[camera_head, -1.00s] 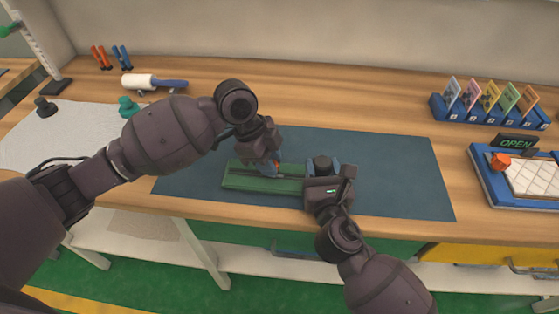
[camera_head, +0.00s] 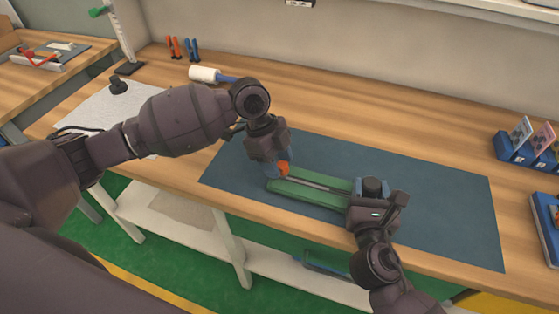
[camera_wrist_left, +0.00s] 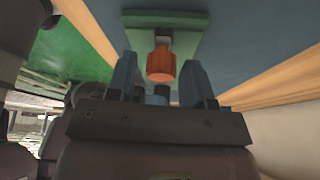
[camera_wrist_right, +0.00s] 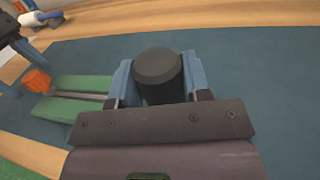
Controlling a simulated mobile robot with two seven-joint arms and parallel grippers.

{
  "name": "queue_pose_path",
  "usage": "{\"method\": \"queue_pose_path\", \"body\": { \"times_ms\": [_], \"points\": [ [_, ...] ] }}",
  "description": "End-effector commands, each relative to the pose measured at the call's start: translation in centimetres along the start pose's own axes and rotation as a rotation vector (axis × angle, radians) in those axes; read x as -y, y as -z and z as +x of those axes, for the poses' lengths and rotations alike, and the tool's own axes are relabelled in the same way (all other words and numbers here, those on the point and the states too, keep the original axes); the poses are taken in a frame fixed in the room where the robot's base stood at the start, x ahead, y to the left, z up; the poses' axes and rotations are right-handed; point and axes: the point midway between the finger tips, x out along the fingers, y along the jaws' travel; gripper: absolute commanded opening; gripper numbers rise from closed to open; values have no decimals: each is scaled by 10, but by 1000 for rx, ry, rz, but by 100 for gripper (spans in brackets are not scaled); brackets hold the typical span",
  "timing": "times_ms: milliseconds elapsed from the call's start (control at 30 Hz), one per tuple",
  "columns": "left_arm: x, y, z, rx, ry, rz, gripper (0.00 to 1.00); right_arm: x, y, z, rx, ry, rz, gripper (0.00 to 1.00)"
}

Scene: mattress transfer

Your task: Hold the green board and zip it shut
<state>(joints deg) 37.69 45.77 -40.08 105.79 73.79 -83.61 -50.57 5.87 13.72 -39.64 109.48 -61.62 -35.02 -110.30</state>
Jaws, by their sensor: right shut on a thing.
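The green board (camera_head: 318,194) lies on the dark blue mat, with a dark zip line along its length. It also shows in the right wrist view (camera_wrist_right: 72,108) and the left wrist view (camera_wrist_left: 190,22). The orange zip pull (camera_head: 284,168) is near the board's left end. My left gripper (camera_wrist_left: 160,78) is open there, its blue fingers spread with the orange pull (camera_wrist_left: 161,65) in the gap and clear space on both sides. My right gripper (camera_wrist_right: 158,80) is shut on a black knob (camera_wrist_right: 157,68) at the board's right end. The board's right end is hidden by my right gripper.
The blue mat (camera_head: 440,200) is bare behind and right of the board. A white roller (camera_head: 205,74), orange and blue tools (camera_head: 192,48) and a stand (camera_head: 121,40) are at the back left. A blue card rack (camera_head: 520,150) stands at the right.

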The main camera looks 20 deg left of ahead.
Motion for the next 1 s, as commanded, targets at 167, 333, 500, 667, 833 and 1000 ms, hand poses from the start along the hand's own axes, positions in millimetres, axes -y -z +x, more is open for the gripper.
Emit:
{"method": "queue_pose_path", "body": {
  "times_ms": [167,333,500,667,833,1000],
  "points": [
    [0,1,0,-1,-1,1,53,-1,-2,0,3,-2,2,3],
    [0,1,-1,-2,-1,2,53,-2,-2,0,3,-3,2,3],
    [0,1,-18,0,1,1,53,-2,-2,0,4,-3,2,3],
    [0,0,-47,1,2,2,53,-2,-2,0,4,-4,2,3],
    [0,1,-80,1,1,2,53,-2,-2,0,4,-4,2,3],
    [0,1,-104,0,1,1,53,-2,-2,0,4,-4,2,3]
  ]
}}
